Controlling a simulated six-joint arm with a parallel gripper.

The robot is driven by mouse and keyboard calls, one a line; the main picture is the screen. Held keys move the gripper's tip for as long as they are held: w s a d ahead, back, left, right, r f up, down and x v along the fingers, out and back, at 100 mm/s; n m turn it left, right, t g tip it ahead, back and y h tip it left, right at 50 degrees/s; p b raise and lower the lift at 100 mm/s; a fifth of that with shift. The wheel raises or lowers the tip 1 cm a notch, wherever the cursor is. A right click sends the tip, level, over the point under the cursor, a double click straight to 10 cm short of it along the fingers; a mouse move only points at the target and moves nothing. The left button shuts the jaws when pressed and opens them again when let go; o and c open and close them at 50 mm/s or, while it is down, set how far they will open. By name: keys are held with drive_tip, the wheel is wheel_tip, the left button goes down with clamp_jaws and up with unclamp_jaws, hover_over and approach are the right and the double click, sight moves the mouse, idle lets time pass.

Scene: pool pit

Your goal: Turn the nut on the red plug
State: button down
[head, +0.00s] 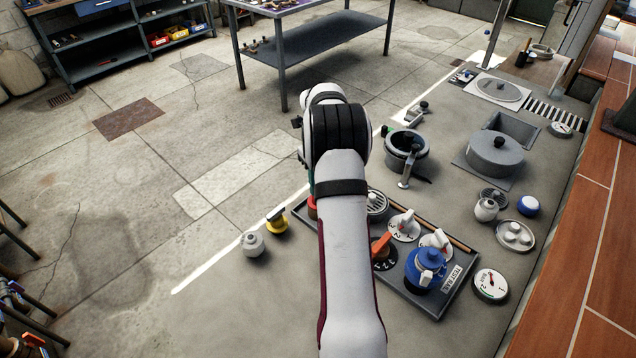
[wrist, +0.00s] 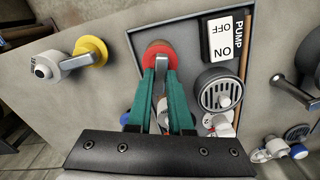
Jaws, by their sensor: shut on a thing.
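The red plug (wrist: 158,48) is at the top middle of the wrist view, at the edge of the grey tray (wrist: 190,40). In the head view a small part of the red plug (head: 312,208) shows at the left side of my arm.
A yellow plug (wrist: 93,49) and a grey-white fitting (wrist: 45,66) stand left of the gripper. Right of it are the pump switch (wrist: 226,36) and a round grille (wrist: 218,90). White knobs (head: 404,225), an orange-handled knob (head: 381,246) and a blue fitting (head: 426,268) crowd the tray.

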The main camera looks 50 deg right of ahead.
drive_tip(key=shift+m, duration=0.5)
idle(0.3)
drive_tip(key=c, duration=0.8)
unclamp_jaws()
drive_tip(key=shift+r, duration=0.1)
wheel_tip(320, 180, up, 16)
drive_tip(key=shift+f, duration=0.2)
drive_tip(key=shift+a, duration=0.1)
